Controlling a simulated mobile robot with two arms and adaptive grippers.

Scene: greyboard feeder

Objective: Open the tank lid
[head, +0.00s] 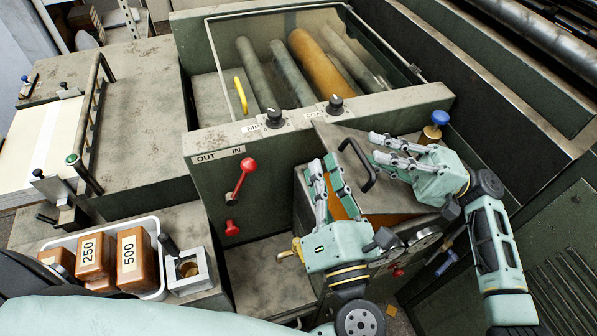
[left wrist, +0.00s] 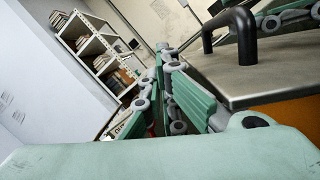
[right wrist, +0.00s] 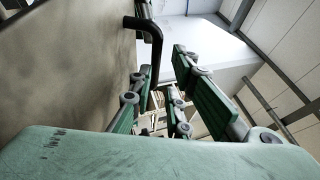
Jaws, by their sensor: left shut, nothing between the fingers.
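The tank lid (head: 375,197) is a grey metal plate with a black bar handle (head: 356,165). Orange shows below its front edge; I cannot tell whether the lid is raised. In the left wrist view the lid (left wrist: 265,75) and handle (left wrist: 235,35) are at the upper right. My left gripper (head: 326,166) is shut and empty, beside the lid's left edge and left of the handle. My right gripper (head: 377,148) is open over the lid, its fingertips just right of the handle and apparently apart from it. In the right wrist view the handle (right wrist: 150,45) is beyond the fingers.
A panel with a red lever (head: 243,175) and knobs (head: 274,118) stands behind the left gripper. A blue knob (head: 440,118) is behind the right hand. A white tray (head: 160,250) of brown weights is at the lower left. A glass-topped bay with rollers lies behind.

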